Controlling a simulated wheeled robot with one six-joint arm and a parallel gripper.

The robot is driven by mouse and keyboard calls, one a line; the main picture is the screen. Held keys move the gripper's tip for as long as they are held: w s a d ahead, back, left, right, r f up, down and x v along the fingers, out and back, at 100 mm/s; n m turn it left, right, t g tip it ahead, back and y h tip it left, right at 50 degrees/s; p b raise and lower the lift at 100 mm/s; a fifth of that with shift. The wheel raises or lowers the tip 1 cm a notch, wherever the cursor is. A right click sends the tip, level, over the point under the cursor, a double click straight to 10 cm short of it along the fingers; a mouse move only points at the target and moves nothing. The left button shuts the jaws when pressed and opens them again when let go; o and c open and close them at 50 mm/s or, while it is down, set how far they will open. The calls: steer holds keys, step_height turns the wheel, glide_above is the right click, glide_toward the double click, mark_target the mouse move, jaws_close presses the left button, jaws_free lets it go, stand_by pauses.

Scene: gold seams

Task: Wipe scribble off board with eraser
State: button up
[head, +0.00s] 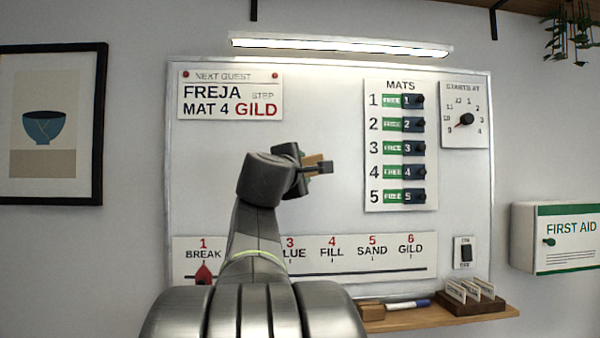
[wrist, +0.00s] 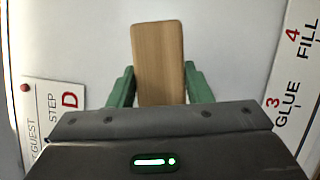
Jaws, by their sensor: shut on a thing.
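My gripper (head: 318,167) is in front of the middle of the whiteboard (head: 220,150). It is shut on a wooden-backed eraser (head: 313,160). In the wrist view the eraser (wrist: 158,55) stands out between the two green fingers of my gripper (wrist: 160,88), with pale board beyond it. I cannot tell whether the eraser touches the board. No scribble shows on the visible board; my arm hides part of its lower middle, and the eraser hides a patch in the wrist view.
A step strip (head: 350,258) runs along the board's lower part, with a red marker (head: 204,275) at its left. A MATS panel (head: 400,207) and a dial (head: 466,120) are at right. The ledge (head: 440,316) bears a pen (head: 408,304) and a card holder (head: 472,304).

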steer(key=shift+s, duration=0.25)
steer(key=s, duration=0.3)
stand_by(0.4)
